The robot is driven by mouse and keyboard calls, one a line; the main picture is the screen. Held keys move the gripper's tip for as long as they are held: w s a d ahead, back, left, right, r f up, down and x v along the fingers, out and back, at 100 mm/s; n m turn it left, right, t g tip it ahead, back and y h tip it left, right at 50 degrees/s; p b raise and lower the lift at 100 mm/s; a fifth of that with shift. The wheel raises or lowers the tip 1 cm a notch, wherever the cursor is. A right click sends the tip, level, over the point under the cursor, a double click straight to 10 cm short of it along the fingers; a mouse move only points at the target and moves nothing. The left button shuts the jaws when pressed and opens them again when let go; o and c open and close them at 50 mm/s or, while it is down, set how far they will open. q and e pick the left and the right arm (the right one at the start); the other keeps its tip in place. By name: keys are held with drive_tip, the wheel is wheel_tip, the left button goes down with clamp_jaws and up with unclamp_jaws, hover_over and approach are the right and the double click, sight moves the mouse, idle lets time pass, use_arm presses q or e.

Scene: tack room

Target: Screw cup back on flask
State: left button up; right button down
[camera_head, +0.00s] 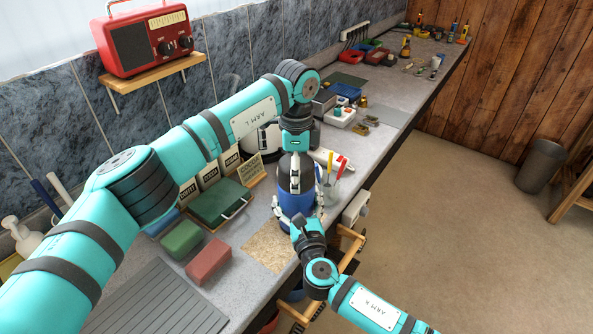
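The flask (297,203) has a blue body and stands upright near the counter's front edge, beside a cork-like mat (266,248). A dark cup (294,171) sits at its top, upside down and in line with the body; whether its thread is engaged cannot be seen. My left gripper (298,184) comes down from above with its fingers on either side of the cup, closed against it. My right gripper (298,215) reaches in from the front with its fingers around the blue body, closed on it.
Green (182,239) and red (208,262) sponges and a green box (220,202) lie left of the flask. A glass with red and yellow-handled items (334,170) stands close on its right. A red radio (145,42) sits on a wall shelf.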

use_arm(q)
drive_tip(key=n, duration=1.6)
drive_tip(key=shift+f, duration=0.15)
drive_tip(key=o, duration=1.2)
drive_tip(key=shift+c, duration=0.2)
